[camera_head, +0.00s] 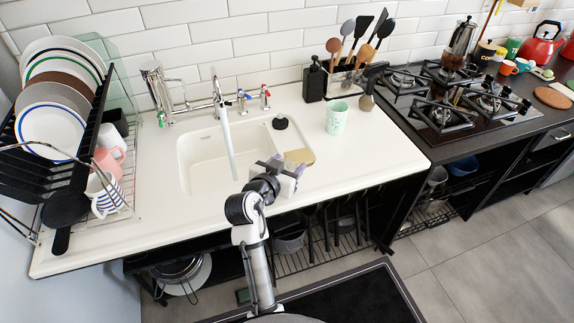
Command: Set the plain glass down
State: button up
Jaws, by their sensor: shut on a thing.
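My gripper (288,166) is over the white counter (370,170), at the front right edge of the sink basin (205,165). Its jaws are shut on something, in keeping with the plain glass. The glass is too small and clear to make out, and my wrist partly hides the spot. I cannot tell whether it touches the counter. A mint-green patterned cup (337,117) stands upright on the counter, behind and right of my gripper, apart from it.
The tap (222,110) reaches over the basin. A dish rack (110,130) with plates and mugs fills the left end. A utensil holder (345,78) and black soap bottle (314,80) stand at the back. A gas hob (450,100) is right. The counter's right front is clear.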

jog(key=shift+f, duration=0.25)
jog(key=shift+f, duration=0.2)
jog(key=o, duration=1.1)
jog(key=shift+r, duration=0.1)
